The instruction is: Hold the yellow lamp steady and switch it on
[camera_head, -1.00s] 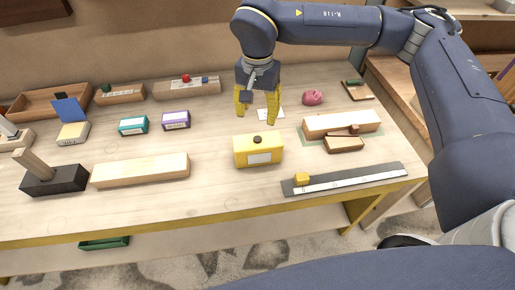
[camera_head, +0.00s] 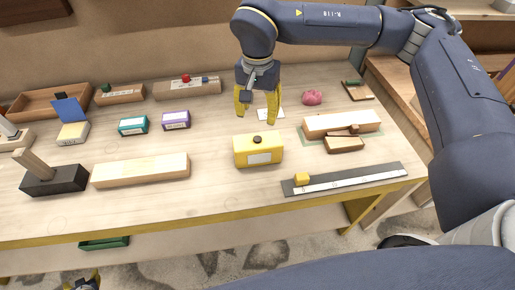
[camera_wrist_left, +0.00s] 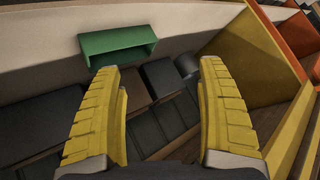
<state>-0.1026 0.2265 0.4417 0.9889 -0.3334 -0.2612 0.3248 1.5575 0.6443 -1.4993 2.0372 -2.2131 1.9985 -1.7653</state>
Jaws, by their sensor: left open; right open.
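The yellow lamp (camera_head: 258,150) is a yellow box with a dark round knob (camera_head: 257,139) on top and a pale label on its front. It stands on the workbench near the middle in the head view. My right gripper (camera_head: 257,112) is open and empty, with its yellow fingers pointing down above and behind the lamp, apart from it. My left gripper (camera_head: 82,284) barely shows at the bottom left edge of the head view, below the bench front. In the left wrist view its fingers (camera_wrist_left: 163,105) are spread with nothing between them.
A wooden block (camera_head: 140,170) and a dark block with a wooden handle (camera_head: 54,181) lie left of the lamp. A ruler strip (camera_head: 350,179) with a small yellow cube lies right. A green bin (camera_head: 104,243) sits under the bench. The bench is bare in front of the lamp.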

